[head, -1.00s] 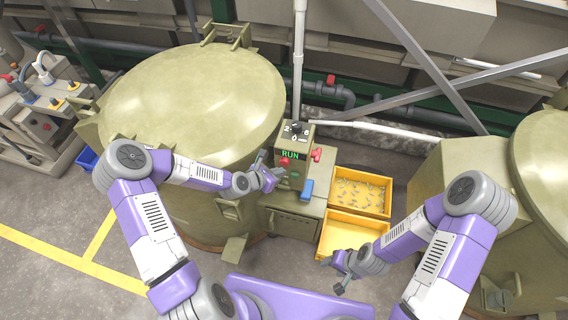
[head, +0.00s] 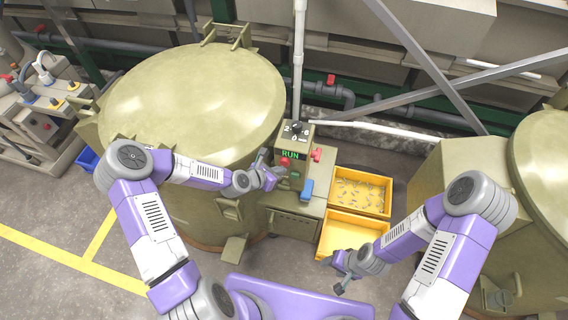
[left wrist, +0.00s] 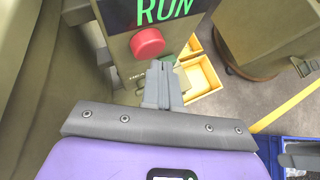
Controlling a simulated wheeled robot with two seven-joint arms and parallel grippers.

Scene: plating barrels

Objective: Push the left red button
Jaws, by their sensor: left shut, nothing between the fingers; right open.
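A round red button (head: 285,161) sits on the front of the control box below a green RUN display (head: 290,154). The red button also shows in the left wrist view (left wrist: 148,42), just beyond and slightly left of my left fingertips. My left gripper (head: 279,170) is shut and empty close to the box front; its fingers (left wrist: 160,70) point at the panel below the button. I cannot tell whether they touch it. A green button, partly hidden by the fingers, lies below. My right gripper (head: 331,272) is open and empty, in front of the yellow bins.
A second red knob (head: 316,155) sticks out at the box's right side, above a blue item (head: 307,189). Yellow bins (head: 352,232) stand to the right, the far one holding small parts. A large olive barrel (head: 195,105) stands close on the left.

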